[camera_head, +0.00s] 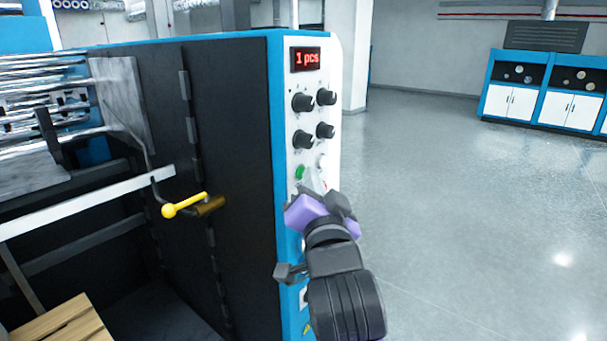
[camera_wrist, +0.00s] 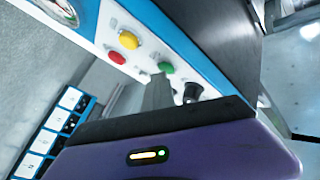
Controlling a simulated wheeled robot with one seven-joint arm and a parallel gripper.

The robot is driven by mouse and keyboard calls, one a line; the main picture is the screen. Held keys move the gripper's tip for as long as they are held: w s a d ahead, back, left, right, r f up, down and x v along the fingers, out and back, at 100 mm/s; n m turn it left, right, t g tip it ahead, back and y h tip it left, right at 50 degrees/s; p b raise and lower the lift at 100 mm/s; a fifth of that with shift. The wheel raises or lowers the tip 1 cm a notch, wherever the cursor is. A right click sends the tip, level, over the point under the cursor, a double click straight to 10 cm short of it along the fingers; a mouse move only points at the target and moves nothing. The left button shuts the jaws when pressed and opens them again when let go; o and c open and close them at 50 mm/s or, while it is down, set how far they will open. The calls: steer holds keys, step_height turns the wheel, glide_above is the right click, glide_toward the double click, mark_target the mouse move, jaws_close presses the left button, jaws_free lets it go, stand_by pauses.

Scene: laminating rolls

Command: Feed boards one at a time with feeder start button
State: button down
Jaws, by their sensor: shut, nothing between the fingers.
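The feeder's white control panel (camera_head: 314,120) has a red display (camera_head: 306,58) reading "1 pcs". A green button (camera_head: 300,172) sits below the knobs; it also shows in the wrist view (camera_wrist: 166,67), beside a yellow button (camera_wrist: 128,40) and a red button (camera_wrist: 117,57). My gripper (camera_head: 318,186) is at the panel, just below and right of the green button. In the wrist view its fingers (camera_wrist: 160,80) are together, close to the green button; I cannot tell whether they touch it. Wooden boards (camera_head: 62,322) show at the lower left.
Black knobs (camera_head: 303,102) stick out of the panel above my gripper. A yellow-tipped lever (camera_head: 184,205) projects from the dark machine door (camera_head: 235,130). The grey floor (camera_head: 460,200) at the right is clear, with blue and white cabinets (camera_head: 540,90) at the back.

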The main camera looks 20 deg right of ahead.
steer(key=shift+s, duration=0.1)
steer(key=shift+s+d, duration=0.45)
steer(key=shift+s, duration=0.15)
